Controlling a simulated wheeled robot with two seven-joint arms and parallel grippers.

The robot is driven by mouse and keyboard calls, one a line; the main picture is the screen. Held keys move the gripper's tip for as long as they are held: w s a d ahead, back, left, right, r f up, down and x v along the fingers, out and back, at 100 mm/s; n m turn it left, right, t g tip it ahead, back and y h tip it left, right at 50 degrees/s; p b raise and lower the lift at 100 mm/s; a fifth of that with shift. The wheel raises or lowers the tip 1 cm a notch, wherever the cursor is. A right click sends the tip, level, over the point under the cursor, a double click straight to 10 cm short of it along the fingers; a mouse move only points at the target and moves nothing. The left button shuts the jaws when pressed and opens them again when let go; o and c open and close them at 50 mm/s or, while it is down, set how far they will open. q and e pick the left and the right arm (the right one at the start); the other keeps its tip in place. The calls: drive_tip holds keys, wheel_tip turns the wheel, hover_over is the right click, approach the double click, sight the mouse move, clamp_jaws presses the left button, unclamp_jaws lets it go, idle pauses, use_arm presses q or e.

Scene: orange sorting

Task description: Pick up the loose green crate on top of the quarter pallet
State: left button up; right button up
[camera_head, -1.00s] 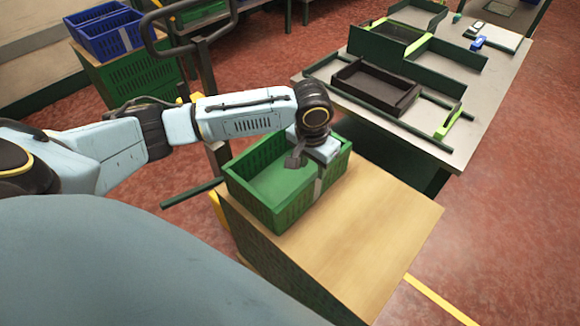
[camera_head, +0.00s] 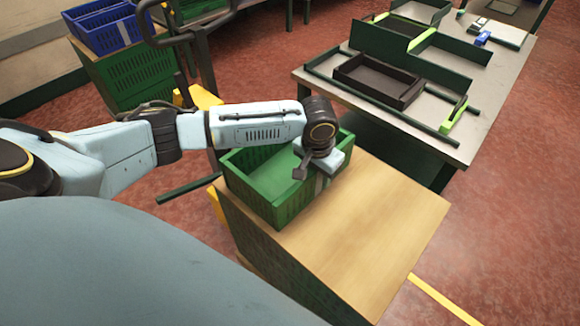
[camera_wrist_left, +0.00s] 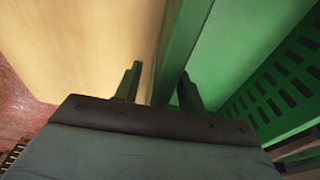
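The green crate (camera_head: 262,185) sits upright and looks empty on the wooden top of the quarter pallet (camera_head: 365,240). My left gripper (camera_head: 317,180) comes down over the crate's right-hand wall; the wrist partly hides that wall and the far corner. In the left wrist view, the two fingers of my left gripper (camera_wrist_left: 160,72) stand apart, one on each side of the crate's wall (camera_wrist_left: 181,40). A gap shows between the fingers and the wall. The crate's floor and slotted side are on the right of that view. My right gripper is not in view.
A grey table (camera_head: 485,110) with a dark tray (camera_head: 378,80) and green rails stands behind, to the right. Blue crates (camera_head: 103,25) on a green crate stack (camera_head: 140,80) stand at the back left. The pallet top is clear in front of the crate.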

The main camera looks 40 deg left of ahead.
use_arm(q)
clamp_jaws()
idle(0.3)
drive_tip(key=shift+r, duration=0.15)
